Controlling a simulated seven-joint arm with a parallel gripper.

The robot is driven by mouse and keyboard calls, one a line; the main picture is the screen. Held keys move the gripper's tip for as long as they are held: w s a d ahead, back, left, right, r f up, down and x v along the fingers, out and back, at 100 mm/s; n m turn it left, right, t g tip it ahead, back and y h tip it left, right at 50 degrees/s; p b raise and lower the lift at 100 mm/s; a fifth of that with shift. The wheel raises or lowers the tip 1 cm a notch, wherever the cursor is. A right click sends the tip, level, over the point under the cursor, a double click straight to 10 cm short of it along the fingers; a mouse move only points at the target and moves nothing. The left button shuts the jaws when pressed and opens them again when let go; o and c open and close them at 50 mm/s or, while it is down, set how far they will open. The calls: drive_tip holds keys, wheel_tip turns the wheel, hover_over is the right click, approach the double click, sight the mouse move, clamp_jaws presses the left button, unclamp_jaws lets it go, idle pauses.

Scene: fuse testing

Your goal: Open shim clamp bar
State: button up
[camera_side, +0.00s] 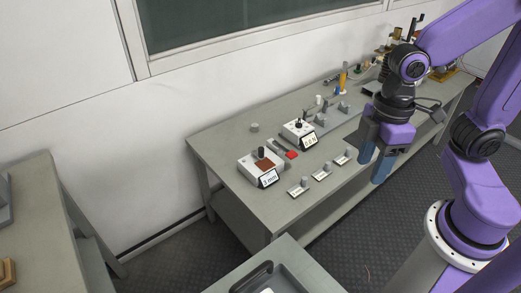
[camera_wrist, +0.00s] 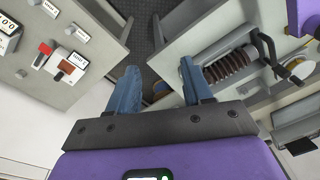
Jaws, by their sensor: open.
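My gripper (camera_side: 374,164) hangs over the front edge of the workbench, right of the labelled boxes, with its blue fingers pointing down. In the wrist view my gripper (camera_wrist: 158,80) is open, with nothing between the fingers. A white box with a brown-red pad, a black knob and a tilted label (camera_side: 260,167) stands on the bench; this may be the shim clamp, but its bar cannot be made out. A similar box with a brown pad (camera_wrist: 66,66) shows at the wrist view's left, apart from the fingers.
A second labelled white box (camera_side: 298,131) stands behind, near a red block (camera_side: 291,154). Small labelled blocks (camera_side: 321,174) line the bench's front. A ribbed brown cylinder in a fixture (camera_wrist: 230,65) with a black lever (camera_wrist: 264,48) lies right in the wrist view. Dark floor shows between the benches.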

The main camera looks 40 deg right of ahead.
drive_tip(key=w+a+f+y, duration=0.15)
drive_tip(key=w+a, duration=0.25)
drive_tip(key=w, duration=0.8)
drive_tip(key=m+t, duration=0.3)
hover_over(261, 148)
drive_tip(key=s+d, duration=0.5)
wheel_tip(261, 148, down, 14)
drive_tip(key=shift+y, duration=0.45)
drive_tip(key=x, duration=1.7)
drive_tip(key=shift+w+a+f, duration=0.2)
drive_tip(key=shift+w+a, duration=0.05)
drive_tip(key=shift+w, duration=0.1)
clamp_jaws()
